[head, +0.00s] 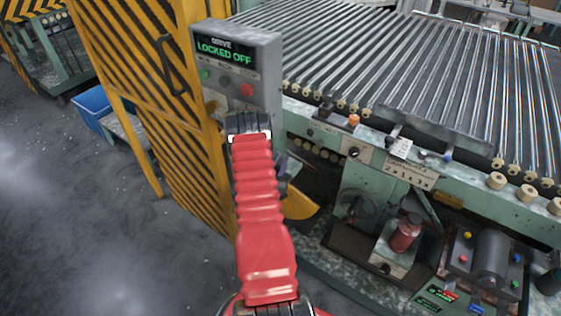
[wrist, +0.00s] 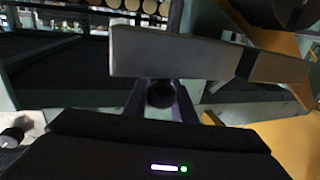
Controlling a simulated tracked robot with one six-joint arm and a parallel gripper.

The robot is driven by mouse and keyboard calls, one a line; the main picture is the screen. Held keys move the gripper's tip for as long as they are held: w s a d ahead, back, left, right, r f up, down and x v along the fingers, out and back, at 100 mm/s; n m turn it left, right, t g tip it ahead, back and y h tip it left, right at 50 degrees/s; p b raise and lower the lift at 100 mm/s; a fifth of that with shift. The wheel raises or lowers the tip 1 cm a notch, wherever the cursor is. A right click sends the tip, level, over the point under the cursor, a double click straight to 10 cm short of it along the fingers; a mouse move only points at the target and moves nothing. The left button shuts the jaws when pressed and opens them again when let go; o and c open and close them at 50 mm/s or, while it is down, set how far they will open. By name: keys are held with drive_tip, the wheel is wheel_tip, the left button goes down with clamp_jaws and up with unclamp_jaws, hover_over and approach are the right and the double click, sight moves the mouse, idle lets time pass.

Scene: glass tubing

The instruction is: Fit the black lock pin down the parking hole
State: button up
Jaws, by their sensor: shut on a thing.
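My gripper (wrist: 160,90) shows in the wrist view, its two dark fingers pointing away from the black body. It is shut on a dark round piece between the fingers, which looks like the black lock pin (wrist: 160,95). A pale grey bar with a darker right end (wrist: 175,52) crosses just beyond the fingertips. I cannot tell whether the pin touches it. In the head view my red sleeved arm hides most of the gripper and the pin. I cannot make out the parking hole in either view.
A grey drive box (head: 237,65) reading "LOCKED OFF" stands behind my arm. A yellow-black striped guard (head: 150,90) is at left. A roller conveyor (head: 400,60) and green machine frame (head: 440,185) fill the right. A blue bin (head: 92,105) stands at left; the floor front left is clear.

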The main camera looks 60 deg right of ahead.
drive_tip(key=o, duration=1.1)
drive_tip(key=shift+o, duration=0.2)
drive_tip(key=s+a, duration=0.1)
drive_tip(key=a, duration=1.2)
drive_tip(key=shift+s+a, duration=0.15)
drive_tip(key=shift+a, duration=0.25)
